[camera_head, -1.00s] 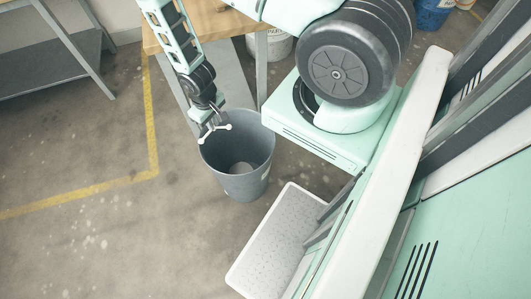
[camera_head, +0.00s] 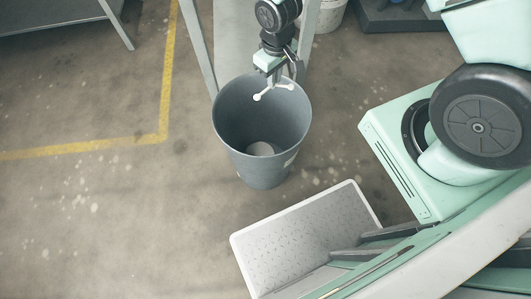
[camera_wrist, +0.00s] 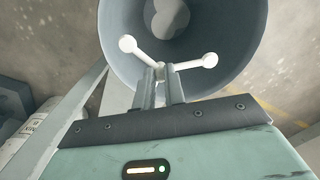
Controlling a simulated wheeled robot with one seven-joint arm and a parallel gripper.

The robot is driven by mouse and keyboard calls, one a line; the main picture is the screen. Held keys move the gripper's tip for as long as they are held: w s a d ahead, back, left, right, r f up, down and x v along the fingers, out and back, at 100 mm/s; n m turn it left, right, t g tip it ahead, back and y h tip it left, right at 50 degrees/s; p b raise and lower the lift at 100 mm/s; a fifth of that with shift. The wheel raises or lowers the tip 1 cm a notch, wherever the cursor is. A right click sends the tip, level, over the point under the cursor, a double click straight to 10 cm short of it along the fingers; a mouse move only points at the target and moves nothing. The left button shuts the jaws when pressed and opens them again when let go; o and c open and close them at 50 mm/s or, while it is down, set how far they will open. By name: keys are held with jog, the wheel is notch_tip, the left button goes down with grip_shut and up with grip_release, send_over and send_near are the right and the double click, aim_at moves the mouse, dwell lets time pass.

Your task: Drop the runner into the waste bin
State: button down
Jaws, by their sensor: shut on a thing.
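The runner (camera_head: 262,95) is a small white forked piece with ball ends. My gripper (camera_head: 272,79) is shut on it and holds it over the far part of the bin's opening. In the wrist view the runner (camera_wrist: 207,61) spreads to both sides of my fingertips (camera_wrist: 161,74), and its middle is partly hidden between them. The waste bin (camera_head: 262,172) is a grey round tub standing upright on the floor, with a pale patch at its bottom. In the wrist view the bin (camera_wrist: 235,50) opens below the runner.
A table's legs (camera_head: 202,50) stand just behind the bin. A white bucket (camera_head: 328,15) and a dark pallet-like base (camera_head: 400,14) are at the back. Yellow floor tape (camera_head: 166,90) runs at the left, where the floor is open.

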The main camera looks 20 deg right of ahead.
jog(key=shift+s+a+f+n+b, duration=0.1)
jog(key=shift+a+f+n+b, duration=0.5)
jog(key=shift+a+f+b, duration=1.05)
jog(key=f+b, duration=0.2)
jog(key=b, duration=0.1)
jog(key=d+f+b, duration=0.1)
jog(key=f+b, duration=0.2)
jog(key=shift+r, duration=0.1)
jog(key=c, duration=1.4)
grip_release()
notch_tip(320, 180, up, 17)
jog(key=p, duration=0.4)
jog(key=shift+r+p, duration=0.2)
jog(key=shift+p, duration=0.1)
